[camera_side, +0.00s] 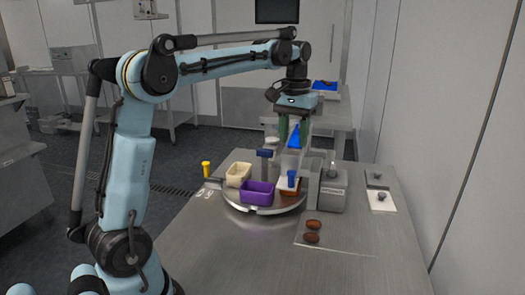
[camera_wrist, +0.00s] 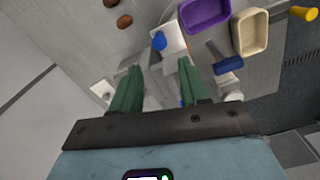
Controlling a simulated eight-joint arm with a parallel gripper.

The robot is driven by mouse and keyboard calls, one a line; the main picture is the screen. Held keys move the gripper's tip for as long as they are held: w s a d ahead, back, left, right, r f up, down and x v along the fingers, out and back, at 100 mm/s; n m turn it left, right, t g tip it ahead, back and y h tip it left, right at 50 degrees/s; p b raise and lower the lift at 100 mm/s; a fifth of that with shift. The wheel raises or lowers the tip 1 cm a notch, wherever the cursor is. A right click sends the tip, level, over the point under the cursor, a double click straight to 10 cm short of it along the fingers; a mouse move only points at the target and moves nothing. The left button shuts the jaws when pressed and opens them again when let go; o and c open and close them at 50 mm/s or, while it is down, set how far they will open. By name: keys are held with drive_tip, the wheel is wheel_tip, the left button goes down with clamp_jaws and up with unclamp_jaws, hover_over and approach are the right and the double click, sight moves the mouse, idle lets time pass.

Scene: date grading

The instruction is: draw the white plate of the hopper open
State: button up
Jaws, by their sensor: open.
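My gripper (camera_side: 294,144) is open, with its green fingers pointing down above the hopper (camera_side: 291,163), a pale, see-through box beside a grey machine body. In the wrist view the spread fingers of my gripper (camera_wrist: 160,67) hold nothing that I can make out. A white flat piece, seemingly the hopper's white plate (camera_wrist: 172,39), lies beyond the fingertips, apart from them. A blue upright knob (camera_side: 292,177) stands at the hopper's front; it also shows at the white piece in the wrist view (camera_wrist: 159,41). How far the plate is drawn is hard to tell.
A round turntable (camera_side: 255,209) carries a purple bin (camera_side: 257,198), a cream bin (camera_side: 238,180) and an orange-brown bin partly hidden by the hopper. The grey machine body (camera_side: 332,193) stands to the right. Brown dates (camera_side: 312,237) lie in front.

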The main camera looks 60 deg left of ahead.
sight(292, 172)
wheel_tip(292, 172, down, 12)
drive_tip(key=shift+r, duration=0.1)
idle(0.5)
drive_tip(key=shift+c, duration=0.3)
clamp_jaws()
